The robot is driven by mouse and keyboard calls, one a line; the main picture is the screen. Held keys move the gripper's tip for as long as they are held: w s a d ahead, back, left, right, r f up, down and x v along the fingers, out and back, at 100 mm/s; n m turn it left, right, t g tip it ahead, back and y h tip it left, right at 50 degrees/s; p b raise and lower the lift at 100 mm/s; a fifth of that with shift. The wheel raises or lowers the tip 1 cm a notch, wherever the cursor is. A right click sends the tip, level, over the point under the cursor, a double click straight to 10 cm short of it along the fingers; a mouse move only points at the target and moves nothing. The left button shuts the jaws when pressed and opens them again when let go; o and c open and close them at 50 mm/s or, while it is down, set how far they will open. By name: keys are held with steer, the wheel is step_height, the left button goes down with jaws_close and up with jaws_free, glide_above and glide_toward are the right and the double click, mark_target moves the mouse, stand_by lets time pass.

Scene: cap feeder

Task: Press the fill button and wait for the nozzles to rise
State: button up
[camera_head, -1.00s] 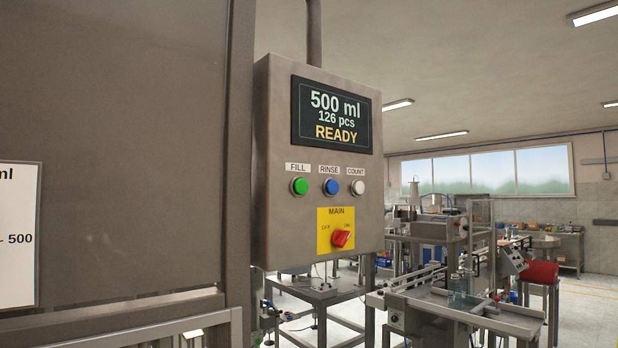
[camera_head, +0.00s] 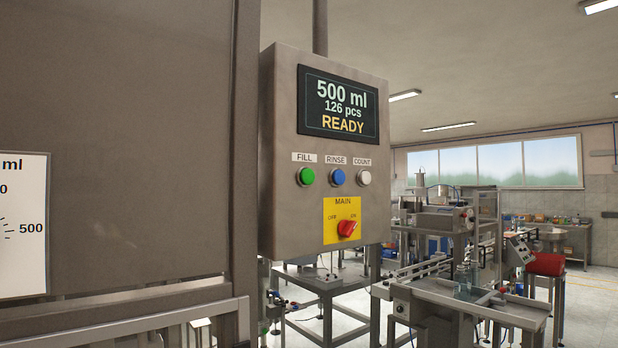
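The control box (camera_head: 290,130) hangs beside a large grey metal panel. Its green fill button (camera_head: 305,176) sits under the FILL label, left of the blue RINSE button (camera_head: 337,177) and the white COUNT button (camera_head: 364,178). The screen (camera_head: 339,104) reads 500 ml, 126 pcs, READY. The red main switch (camera_head: 347,228) sits on a yellow plate and points toward ON. My gripper is not in view, and nothing touches the buttons. I cannot make out the filling nozzles.
The grey metal panel (camera_head: 130,110) fills the left side, with a white scale sign (camera_head: 22,225) on it. A metal rail (camera_head: 120,325) runs along the lower left.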

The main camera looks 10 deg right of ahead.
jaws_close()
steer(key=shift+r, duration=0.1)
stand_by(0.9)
